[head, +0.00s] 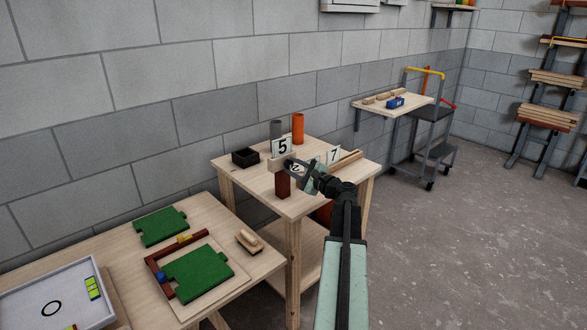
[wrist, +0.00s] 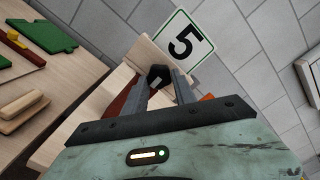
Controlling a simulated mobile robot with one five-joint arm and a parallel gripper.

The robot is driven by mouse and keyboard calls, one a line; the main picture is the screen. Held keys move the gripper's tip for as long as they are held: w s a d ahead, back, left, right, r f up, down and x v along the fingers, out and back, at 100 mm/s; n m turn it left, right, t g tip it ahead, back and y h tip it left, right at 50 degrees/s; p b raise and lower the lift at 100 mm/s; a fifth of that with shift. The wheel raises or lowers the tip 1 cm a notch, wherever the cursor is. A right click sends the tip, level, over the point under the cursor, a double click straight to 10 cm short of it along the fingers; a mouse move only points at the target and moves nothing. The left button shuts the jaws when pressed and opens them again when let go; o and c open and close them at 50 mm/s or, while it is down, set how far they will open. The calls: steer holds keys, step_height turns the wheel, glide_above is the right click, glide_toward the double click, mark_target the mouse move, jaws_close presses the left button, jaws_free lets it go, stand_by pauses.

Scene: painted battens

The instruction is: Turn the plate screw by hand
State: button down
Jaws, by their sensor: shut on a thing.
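A white number plate marked 5 (head: 283,147) stands upright above a pale wooden piece (head: 275,164) on a dark red post (head: 283,185), on the small wooden table. The plate also shows in the wrist view (wrist: 184,42), tilted by the camera angle. A black faceted knob, seemingly the plate screw (wrist: 158,75), sits in front of the pale wood below the plate. My gripper (wrist: 159,82) is shut on this knob, with one grey finger on each side. In the head view my gripper (head: 294,166) reaches the post from the right and mostly hides the knob.
A second plate marked 7 (head: 334,156) and pale battens (head: 347,160) are close behind my gripper. A black box (head: 245,157), a grey cylinder (head: 276,129) and an orange cylinder (head: 298,128) stand at the back. Green boards (head: 198,274) lie on the front-left table.

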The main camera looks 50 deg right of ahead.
stand_by(0.3)
steer(key=c, duration=1)
jaws_free()
steer(key=s, duration=0.8)
steer(key=shift+a, duration=0.25)
steer(key=shift+w+a, duration=0.1)
steer(key=shift+w, duration=0.05)
